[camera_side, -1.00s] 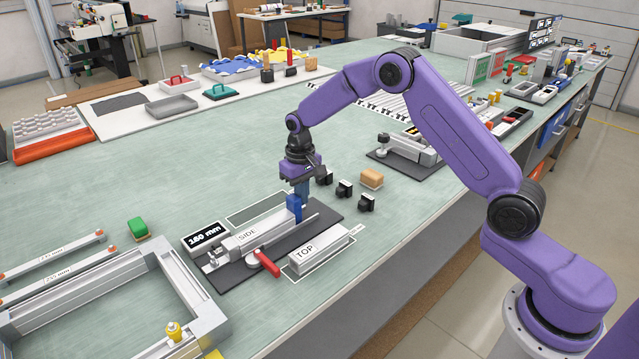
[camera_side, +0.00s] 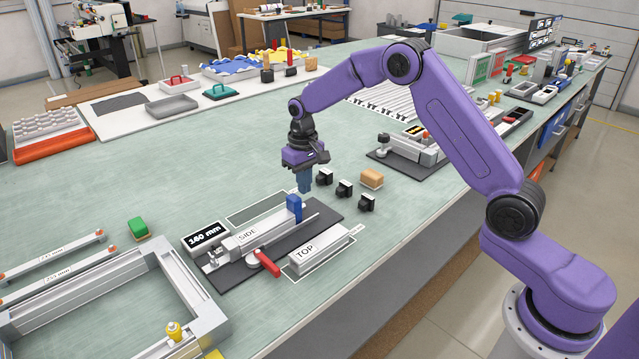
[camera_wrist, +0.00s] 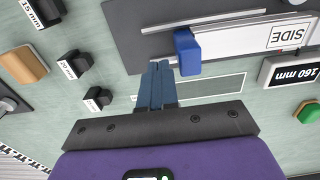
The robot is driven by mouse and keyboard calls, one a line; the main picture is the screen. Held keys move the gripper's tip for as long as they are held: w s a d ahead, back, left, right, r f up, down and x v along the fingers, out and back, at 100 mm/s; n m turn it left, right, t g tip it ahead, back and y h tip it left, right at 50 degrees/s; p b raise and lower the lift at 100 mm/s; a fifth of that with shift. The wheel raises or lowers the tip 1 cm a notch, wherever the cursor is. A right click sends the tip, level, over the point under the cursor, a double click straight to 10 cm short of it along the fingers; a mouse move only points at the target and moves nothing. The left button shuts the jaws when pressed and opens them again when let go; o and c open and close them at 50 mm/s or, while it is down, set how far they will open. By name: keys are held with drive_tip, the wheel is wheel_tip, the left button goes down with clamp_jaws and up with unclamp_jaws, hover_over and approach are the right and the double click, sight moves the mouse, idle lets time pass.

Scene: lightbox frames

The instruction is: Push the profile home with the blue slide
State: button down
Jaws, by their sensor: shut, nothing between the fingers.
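The blue slide (camera_side: 294,208) stands upright on the dark fixture plate (camera_side: 324,212), at the back end of the profile marked SIDE (camera_side: 255,234). The slide also shows in the wrist view (camera_wrist: 187,52), beside the end of the white profile (camera_wrist: 250,38). I cannot tell whether slide and profile touch. My gripper (camera_side: 304,190) is shut and empty, above and behind the slide, apart from it. In the wrist view its blue fingers (camera_wrist: 157,85) are together, pointing at the plate, left of the slide.
A red-handled clamp (camera_side: 267,263) and a profile marked TOP (camera_side: 318,250) lie at the front. A 160 mm display (camera_side: 206,237) stands left. Several black blocks (camera_side: 344,189) and a tan block (camera_side: 372,178) stand right of my gripper. An outlined empty area (camera_side: 255,208) lies behind the fixture.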

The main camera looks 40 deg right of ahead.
drive_tip(key=shift+r, duration=1.95)
drive_tip(key=s+a+r+n, duration=0.2)
drive_tip(key=s+a, duration=0.1)
drive_tip(key=s, duration=0.4)
drive_tip(key=s+a+r+n, duration=0.2)
drive_tip(key=s+a, duration=0.1)
drive_tip(key=s, duration=0.4)
drive_tip(key=s+a+r+n, duration=0.2)
drive_tip(key=s+r, duration=0.1)
drive_tip(key=s, duration=0.4)
drive_tip(key=s+d+n, duration=0.3)
drive_tip(key=s, duration=0.7)
drive_tip(key=s+d+f+n, duration=0.1)
drive_tip(key=s+d+n, duration=0.2)
drive_tip(key=s, duration=0.8)
drive_tip(key=shift+n, duration=0.3)
drive_tip(key=shift+w, duration=0.1)
